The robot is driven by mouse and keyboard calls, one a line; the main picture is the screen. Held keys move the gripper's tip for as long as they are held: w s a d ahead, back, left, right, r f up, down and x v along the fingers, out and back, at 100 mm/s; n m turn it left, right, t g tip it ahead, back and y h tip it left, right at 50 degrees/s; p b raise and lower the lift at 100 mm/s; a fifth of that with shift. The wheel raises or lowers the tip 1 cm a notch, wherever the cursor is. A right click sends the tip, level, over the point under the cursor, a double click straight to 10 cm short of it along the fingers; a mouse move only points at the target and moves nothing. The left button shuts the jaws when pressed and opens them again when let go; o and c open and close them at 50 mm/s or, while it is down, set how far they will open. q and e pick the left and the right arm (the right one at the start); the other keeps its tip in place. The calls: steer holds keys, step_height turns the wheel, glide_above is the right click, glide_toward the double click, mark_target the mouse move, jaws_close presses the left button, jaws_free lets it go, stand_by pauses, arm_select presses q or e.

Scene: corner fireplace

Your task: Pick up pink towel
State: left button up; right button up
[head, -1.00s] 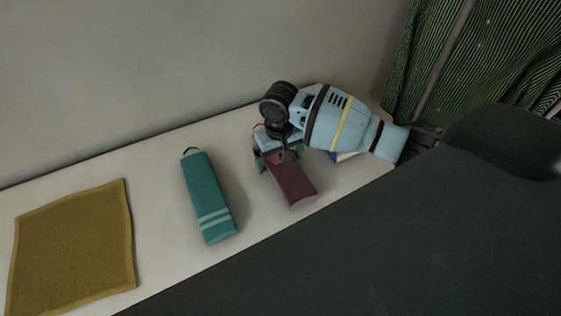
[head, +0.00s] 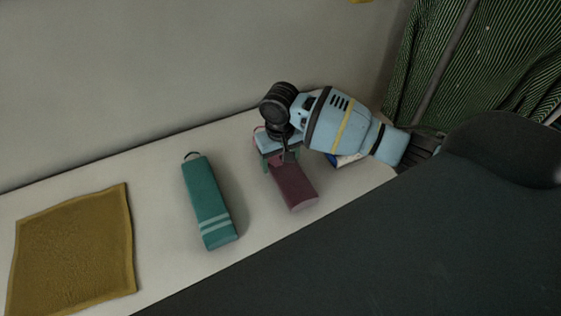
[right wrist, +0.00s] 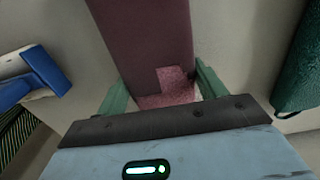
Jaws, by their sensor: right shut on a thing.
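The pink towel (head: 293,186) is a rolled, dusky pink bundle on the pale ledge. It lies beside a teal rolled towel (head: 208,203). My right gripper (head: 279,163) comes from the right and points down at the towel's far end. In the right wrist view its green fingers (right wrist: 160,92) stand on either side of the pink towel (right wrist: 147,40), shut on it. The towel appears to rest on the ledge still; any gap beneath it cannot be told. My left gripper is not in view.
A mustard cloth (head: 72,250) lies flat on the ledge (head: 160,215) at the left. A blue and white object (head: 347,159) sits partly behind my right arm, also in the wrist view (right wrist: 38,75). A wall runs behind the ledge, and a green striped curtain (head: 480,60) hangs at right.

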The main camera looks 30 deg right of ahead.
mark_target(305, 202)
step_height(305, 202, up, 3)
steer(key=shift+s+f, duration=0.15)
steer(key=shift+f, duration=0.05)
steer(key=s, duration=0.5)
steer(key=s+a+p, duration=0.1)
steer(key=s, duration=0.4)
steer(key=s+a+r+p, duration=0.1)
steer(key=s, duration=0.4)
steer(key=shift+s+a+r, duration=0.1)
steer(key=shift+s+a, duration=0.05)
steer(key=shift+s, duration=0.1)
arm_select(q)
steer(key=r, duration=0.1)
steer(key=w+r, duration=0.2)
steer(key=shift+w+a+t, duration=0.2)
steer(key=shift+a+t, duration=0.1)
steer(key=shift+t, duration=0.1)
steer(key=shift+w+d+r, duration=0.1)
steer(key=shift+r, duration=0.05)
